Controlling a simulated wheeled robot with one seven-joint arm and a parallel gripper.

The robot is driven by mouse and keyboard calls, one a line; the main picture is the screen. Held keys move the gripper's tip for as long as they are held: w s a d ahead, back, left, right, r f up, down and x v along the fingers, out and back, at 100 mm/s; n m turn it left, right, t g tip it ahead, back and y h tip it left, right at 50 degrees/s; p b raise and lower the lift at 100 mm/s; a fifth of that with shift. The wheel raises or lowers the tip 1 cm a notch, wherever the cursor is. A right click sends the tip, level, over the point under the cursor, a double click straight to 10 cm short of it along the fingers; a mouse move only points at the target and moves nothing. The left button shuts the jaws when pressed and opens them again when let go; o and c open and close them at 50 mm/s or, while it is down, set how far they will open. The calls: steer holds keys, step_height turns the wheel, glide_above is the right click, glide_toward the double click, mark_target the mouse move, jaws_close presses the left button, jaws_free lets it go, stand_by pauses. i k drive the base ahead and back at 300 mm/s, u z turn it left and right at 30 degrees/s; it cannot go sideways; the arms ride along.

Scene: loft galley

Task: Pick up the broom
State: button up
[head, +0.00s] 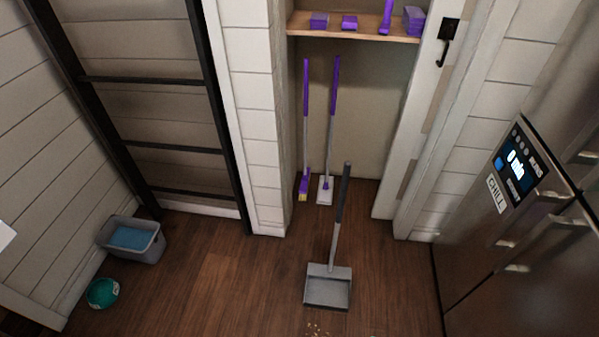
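In the head view, a purple-and-grey long-handled tool that looks like the broom (305,128) stands upright in an alcove, its purple and yellowish head on the floor. Close to its right stands a similar tool (331,130) with a flat white head, which looks like a mop. A grey dustpan (328,291) with a tall dark handle stands on the wood floor in front of the alcove, right of the broom. My gripper is not in view.
A shelf (350,32) with purple items spans the alcove above the handles. A steel appliance (520,240) stands right. Crumbs (318,329) lie before the dustpan. Floor left of the dustpan is clear.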

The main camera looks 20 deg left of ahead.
mark_target(303, 190)
steer(key=u, duration=0.5)
steer(key=i, duration=1)
steer(key=u, duration=0.6)
